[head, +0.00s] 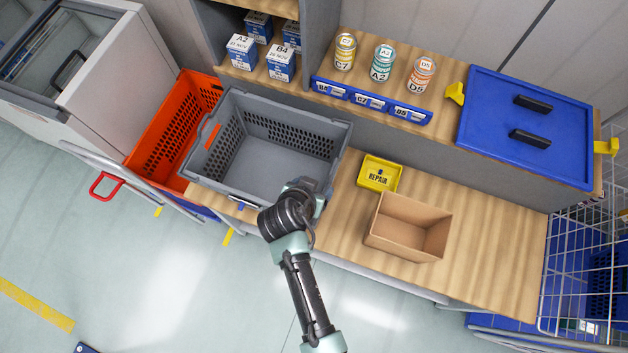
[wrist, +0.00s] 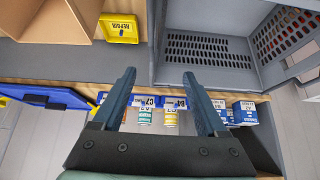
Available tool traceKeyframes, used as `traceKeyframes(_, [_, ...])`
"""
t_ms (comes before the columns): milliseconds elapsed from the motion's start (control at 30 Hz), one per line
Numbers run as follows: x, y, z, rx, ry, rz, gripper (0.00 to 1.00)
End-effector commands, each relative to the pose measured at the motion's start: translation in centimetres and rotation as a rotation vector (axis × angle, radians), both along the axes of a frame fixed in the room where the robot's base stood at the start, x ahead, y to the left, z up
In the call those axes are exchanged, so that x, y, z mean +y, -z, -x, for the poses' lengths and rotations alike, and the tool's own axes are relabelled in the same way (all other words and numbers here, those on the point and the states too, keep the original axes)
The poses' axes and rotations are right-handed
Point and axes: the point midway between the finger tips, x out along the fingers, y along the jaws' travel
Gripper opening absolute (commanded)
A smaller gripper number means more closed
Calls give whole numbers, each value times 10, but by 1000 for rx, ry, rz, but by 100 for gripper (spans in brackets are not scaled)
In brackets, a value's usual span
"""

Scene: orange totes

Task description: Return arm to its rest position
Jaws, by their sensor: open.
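My gripper (wrist: 160,88) shows in the wrist view with its two dark fingers spread apart and nothing between them. In the head view my arm reaches up from the bottom, and its end (head: 312,190) is over the right front corner of the grey tote (head: 270,165). The fingers are mostly hidden there by the wrist. The grey tote is empty and stands on the wooden counter. It also shows at the upper right of the wrist view (wrist: 208,70).
An orange tote (head: 150,130) stands left of the grey one. A yellow REPAIR bin (head: 381,174) and an open cardboard box (head: 410,228) sit right of my gripper. Cans (head: 383,65) and blue boxes (head: 281,65) stand on shelves behind. The counter's right end is clear.

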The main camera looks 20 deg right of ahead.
Motion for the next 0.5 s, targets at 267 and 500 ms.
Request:
traceKeyframes(267, [0,-22,0,0,1,0,75])
traceKeyframes(500, [0,-34,0,2,0,0,75])
